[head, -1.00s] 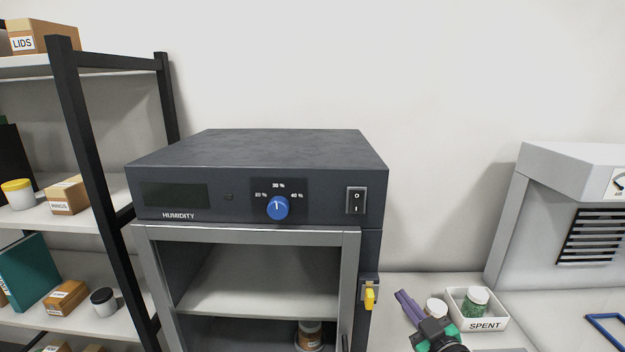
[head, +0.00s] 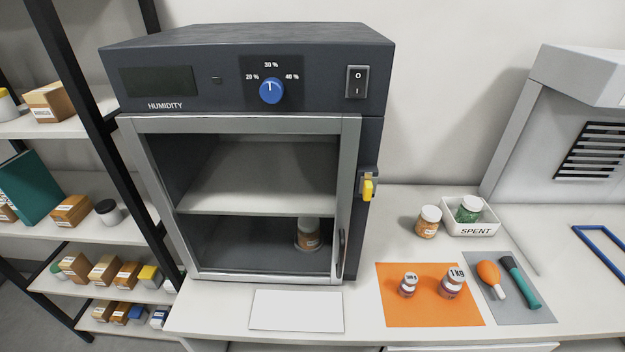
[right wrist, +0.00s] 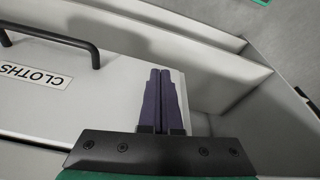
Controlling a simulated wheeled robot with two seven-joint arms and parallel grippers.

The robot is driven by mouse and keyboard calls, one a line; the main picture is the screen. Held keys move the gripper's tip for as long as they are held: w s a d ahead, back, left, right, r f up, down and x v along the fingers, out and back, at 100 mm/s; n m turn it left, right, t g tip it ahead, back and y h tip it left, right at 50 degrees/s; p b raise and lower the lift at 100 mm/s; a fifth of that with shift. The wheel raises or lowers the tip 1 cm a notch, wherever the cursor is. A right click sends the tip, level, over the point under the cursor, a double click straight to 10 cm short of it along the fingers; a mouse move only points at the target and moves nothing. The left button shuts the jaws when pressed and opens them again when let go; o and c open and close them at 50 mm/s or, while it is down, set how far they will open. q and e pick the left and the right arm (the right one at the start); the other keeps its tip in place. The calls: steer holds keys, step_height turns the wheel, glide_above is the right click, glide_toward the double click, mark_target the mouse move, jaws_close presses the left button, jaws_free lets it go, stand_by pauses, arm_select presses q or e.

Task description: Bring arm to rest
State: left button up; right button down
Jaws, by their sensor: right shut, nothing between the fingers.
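My right gripper (right wrist: 160,88) shows only in the right wrist view. Its two dark purple fingers are together with nothing between them. Below and around it there is a pale drawer front labelled CLOTHS (right wrist: 38,76) with a dark bar handle, and the grey floor. My left gripper is in neither view, and neither arm shows in the head view.
The dark humidity cabinet (head: 240,60) stands on the bench with a jar (head: 307,236) inside. To its right are a loose jar (head: 428,221), the SPENT tray (head: 475,231), an orange mat (head: 420,312) with two weights, and a grey mat (head: 525,306) with tools. Shelves stand left.

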steer(key=s+f+g+b, duration=0.1)
steer(key=s+f+b, duration=0.2)
steer(key=f, duration=0.9)
steer(key=s+f+b, duration=0.4)
steer(key=f, duration=0.7)
arm_select(q)
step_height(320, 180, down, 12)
steer(key=b, duration=0.4)
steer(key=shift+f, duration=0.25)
arm_select(e)
steer(key=s+d+f, duration=0.3)
steer(key=s+f, duration=0.9)
steer(key=f, duration=0.1)
steer(key=shift+s+g, duration=0.4)
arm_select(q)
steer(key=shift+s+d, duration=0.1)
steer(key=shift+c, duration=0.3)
arm_select(e)
steer(key=shift+d+f, duration=0.1)
